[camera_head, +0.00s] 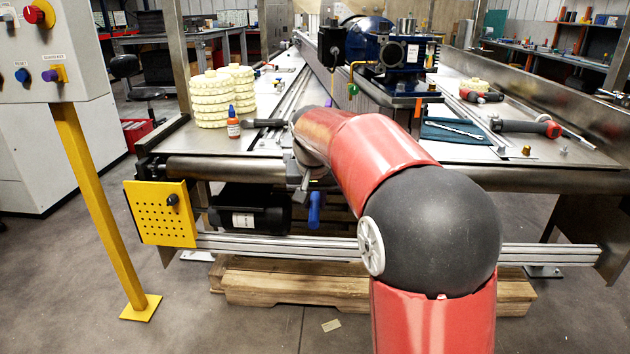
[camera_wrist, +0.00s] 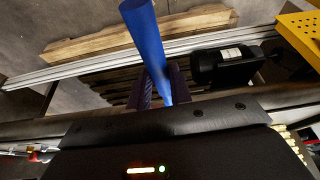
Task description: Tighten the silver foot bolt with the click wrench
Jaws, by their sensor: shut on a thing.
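My gripper (camera_head: 303,178) hangs in front of the conveyor's front edge, partly hidden by my arm. In the wrist view its two dark fingers (camera_wrist: 160,86) are closed around a blue-handled tool (camera_wrist: 145,38). The blue handle (camera_head: 314,211) shows below my gripper in the head view, pointing down. The rest of the tool is hidden, so I cannot confirm from its shape that it is the click wrench. Small silver bolts (camera_head: 563,152) stand on the right deck; I cannot tell which is the foot bolt.
A blue motor (camera_head: 392,50) sits above the middle of the conveyor. A blue mat (camera_head: 455,131) and red-black tools (camera_head: 527,127) lie on the right deck. A yellow perforated box (camera_head: 161,213) projects at front left.

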